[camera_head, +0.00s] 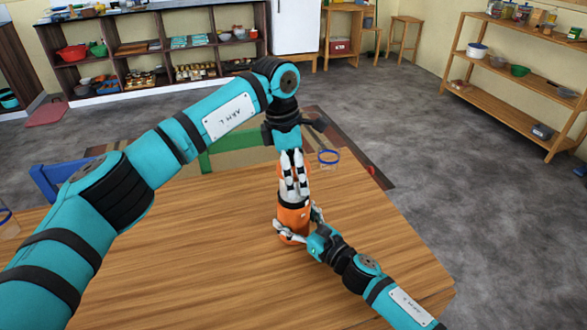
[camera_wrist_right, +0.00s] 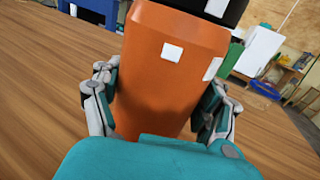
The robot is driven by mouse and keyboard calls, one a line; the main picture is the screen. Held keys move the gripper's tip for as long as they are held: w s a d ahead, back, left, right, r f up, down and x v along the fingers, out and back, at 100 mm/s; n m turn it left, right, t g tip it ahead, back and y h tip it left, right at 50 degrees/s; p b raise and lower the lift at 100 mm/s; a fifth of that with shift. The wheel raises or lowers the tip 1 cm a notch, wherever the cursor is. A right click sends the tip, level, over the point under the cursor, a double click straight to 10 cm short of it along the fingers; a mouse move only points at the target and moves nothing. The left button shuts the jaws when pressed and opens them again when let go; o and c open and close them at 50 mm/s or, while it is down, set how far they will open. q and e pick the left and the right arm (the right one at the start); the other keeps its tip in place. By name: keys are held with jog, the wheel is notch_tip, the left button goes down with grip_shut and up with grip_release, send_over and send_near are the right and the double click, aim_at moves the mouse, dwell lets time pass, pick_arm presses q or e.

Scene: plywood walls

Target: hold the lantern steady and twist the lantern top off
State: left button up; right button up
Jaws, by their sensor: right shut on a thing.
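The lantern (camera_head: 293,214) stands upright on the wooden table (camera_head: 180,240). It has an orange lower body, a black band above it, and an orange part at the top. My right gripper (camera_head: 298,228) is shut on the lower body, with fingers on both sides. The right wrist view shows the orange body (camera_wrist_right: 160,85) between the fingers, with white patches on it. My left gripper (camera_head: 294,180) points down from above at the lantern top (camera_head: 281,171). Its pale fingers cover much of the top, so their grip on it is unclear.
A blue chair (camera_head: 62,178) is beyond the left of the table. The table left of the lantern is clear. Shelves line the far walls.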

pick_arm(q)
jog(key=c, duration=1.1)
jog(key=shift+m, duration=1.4)
pick_arm(e)
jog(key=shift+f, duration=0.1)
pick_arm(q)
jog(key=shift+m+g, duration=0.3)
jog(key=shift+m, duration=0.3)
jog(key=shift+w, duration=0.1)
jog(key=o, duration=1.3)
jog(key=shift+o, duration=0.2)
jog(key=shift+r, duration=0.1)
